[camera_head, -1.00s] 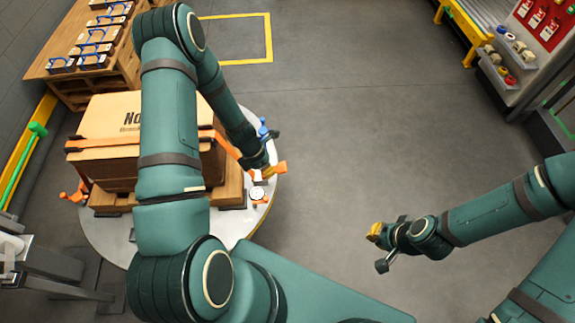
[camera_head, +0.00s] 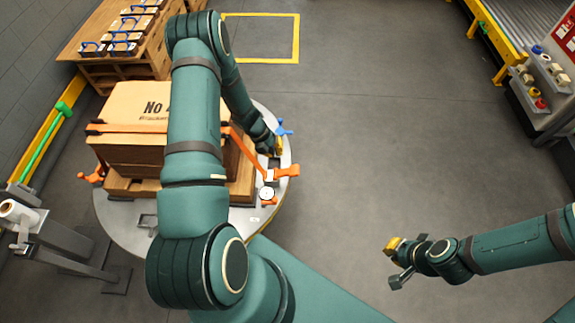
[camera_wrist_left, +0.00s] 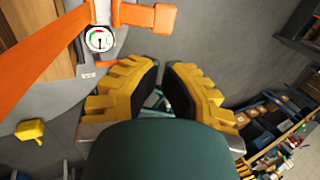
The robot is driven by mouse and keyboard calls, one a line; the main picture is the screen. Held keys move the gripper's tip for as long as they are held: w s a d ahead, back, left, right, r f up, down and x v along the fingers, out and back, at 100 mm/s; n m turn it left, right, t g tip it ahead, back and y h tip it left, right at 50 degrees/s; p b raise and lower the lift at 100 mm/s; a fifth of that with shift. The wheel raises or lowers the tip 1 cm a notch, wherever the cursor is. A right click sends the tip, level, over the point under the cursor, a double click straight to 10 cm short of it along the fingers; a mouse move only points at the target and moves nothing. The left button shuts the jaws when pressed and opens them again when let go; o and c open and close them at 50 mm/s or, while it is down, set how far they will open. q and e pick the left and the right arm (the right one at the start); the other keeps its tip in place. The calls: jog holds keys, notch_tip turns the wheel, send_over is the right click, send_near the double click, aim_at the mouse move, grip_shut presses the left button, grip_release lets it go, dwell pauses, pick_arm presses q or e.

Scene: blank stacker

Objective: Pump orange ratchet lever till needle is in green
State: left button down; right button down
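The orange ratchet lever (camera_head: 285,171) sticks out to the right at the turntable's right edge; it also shows at the top of the left wrist view (camera_wrist_left: 150,16). The white round gauge (camera_head: 267,193) sits just beside it. In the left wrist view the gauge (camera_wrist_left: 99,39) has red and green on its dial, but the needle is too small to read surely. My left gripper (camera_head: 276,147) is behind the lever, apart from it. Its yellow fingers (camera_wrist_left: 161,70) are parted with nothing between them. My right gripper (camera_head: 392,247) hangs over bare floor; its opening is unclear.
An orange strap (camera_head: 130,129) crosses the carton (camera_head: 128,100) on the round turntable (camera_head: 115,218). A blue handle (camera_head: 284,129) stands close to my left gripper. A roll stand (camera_head: 60,245) is at left. The floor to the right is free.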

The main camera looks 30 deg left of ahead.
aim_at(294, 172)
pick_arm(q)
jog(key=b+x, duration=0.2)
jog(key=x, duration=1.1)
jog(key=shift+d+f+b, duration=0.2)
jog(key=shift+f+b, duration=0.15)
jog(key=shift+b, duration=0.05)
jog(key=shift+w+d+f+g+y, duration=0.15)
jog(key=shift+d+f+g+y, duration=0.15)
jog(key=shift+y, duration=0.1)
jog(key=shift+f, duration=0.1)
jog(key=shift+w+d+f+g+y+b, duration=0.15)
jog(key=shift+d+f+g+y+b, duration=0.25)
jog(key=shift+y, duration=0.3)
jog(key=shift+w+d+f+b, duration=0.15)
jog(key=shift+w+f+b, duration=0.05)
jog(key=shift+f+b, duration=1.05)
jog(key=shift+b, duration=0.35)
jog(key=shift+s+d+f, duration=0.1)
jog(key=shift+s, duration=0.05)
